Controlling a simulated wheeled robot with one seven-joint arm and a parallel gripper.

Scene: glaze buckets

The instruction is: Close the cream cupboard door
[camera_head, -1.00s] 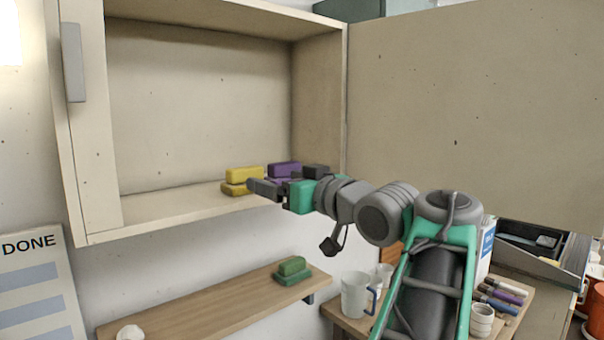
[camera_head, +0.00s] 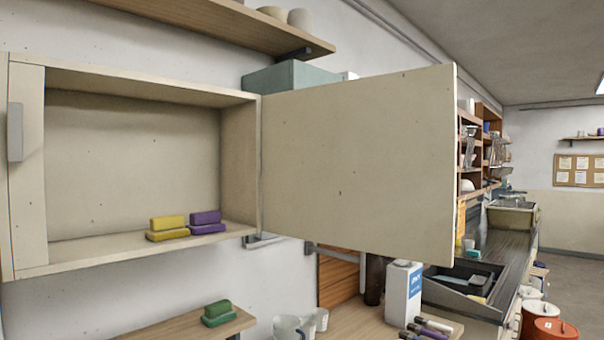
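The cream cupboard (camera_head: 240,170) hangs on the wall at the left. Its cream door (camera_head: 360,165) is hinged at the cupboard's right side and stands wide open, out to the right. A narrow panel with a grey handle (camera_head: 15,132) is at the cupboard's left side. Inside, yellow blocks (camera_head: 167,223) and purple blocks (camera_head: 206,218) lie stacked on the cupboard floor near its right end. My gripper is not in view now.
A wooden shelf (camera_head: 180,328) below bears green blocks (camera_head: 217,313). Another shelf (camera_head: 220,22) with bowls runs above. A white container (camera_head: 402,292), mugs and markers stand on a surface below the door. An orange bucket (camera_head: 556,331) is at lower right.

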